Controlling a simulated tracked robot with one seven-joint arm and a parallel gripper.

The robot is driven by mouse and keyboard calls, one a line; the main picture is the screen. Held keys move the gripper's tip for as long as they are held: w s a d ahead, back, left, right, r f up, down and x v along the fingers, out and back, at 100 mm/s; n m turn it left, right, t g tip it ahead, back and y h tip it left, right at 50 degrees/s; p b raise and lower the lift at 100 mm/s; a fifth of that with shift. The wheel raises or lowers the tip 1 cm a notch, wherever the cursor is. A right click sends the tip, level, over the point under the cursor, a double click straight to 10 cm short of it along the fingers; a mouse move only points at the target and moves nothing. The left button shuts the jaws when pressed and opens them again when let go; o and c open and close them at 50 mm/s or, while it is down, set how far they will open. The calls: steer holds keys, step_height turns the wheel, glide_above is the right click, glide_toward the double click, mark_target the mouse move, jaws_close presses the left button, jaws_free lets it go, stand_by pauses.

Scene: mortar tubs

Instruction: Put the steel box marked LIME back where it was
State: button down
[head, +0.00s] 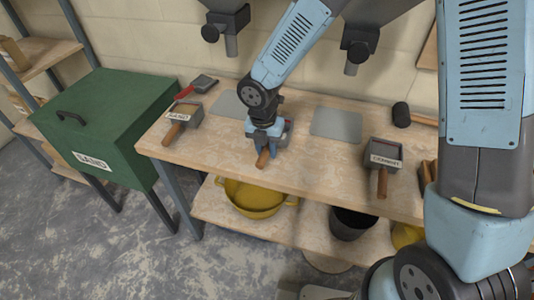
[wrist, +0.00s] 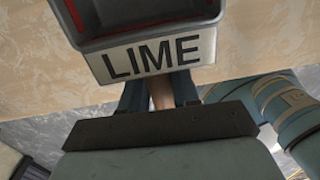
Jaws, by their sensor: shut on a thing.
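The steel box marked LIME (wrist: 152,57) fills the top of the wrist view, its white label facing me and its open inside dark. In the head view its wooden handle (head: 263,159) points to the front edge of the bench, and most of the box is hidden behind my gripper. My gripper (head: 264,143) is shut on that handle; the fingers also show in the wrist view (wrist: 161,94). The box is over the bench between two grey plates, the left plate (head: 227,106) and the right plate (head: 336,125). I cannot tell whether it touches the bench.
A steel box marked SAND (head: 184,114) stands left and one marked CEMENT (head: 385,152) right on the bench (head: 210,148). A red-handled trowel (head: 200,85) and a mallet (head: 402,113) lie behind. Spouts hang above. A green bin (head: 112,115) stands left; a yellow tub (head: 252,199) is below.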

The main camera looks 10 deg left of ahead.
step_height(320, 180, down, 2)
steer(key=shift+f, duration=0.2)
steer(key=c, duration=0.8)
jaws_free()
steer(key=shift+r, duration=0.15)
steer(key=r, duration=1.1)
steer(key=shift+s+a+r, duration=0.15)
steer(key=shift+a+r, duration=0.2)
steer(key=shift+r, duration=0.05)
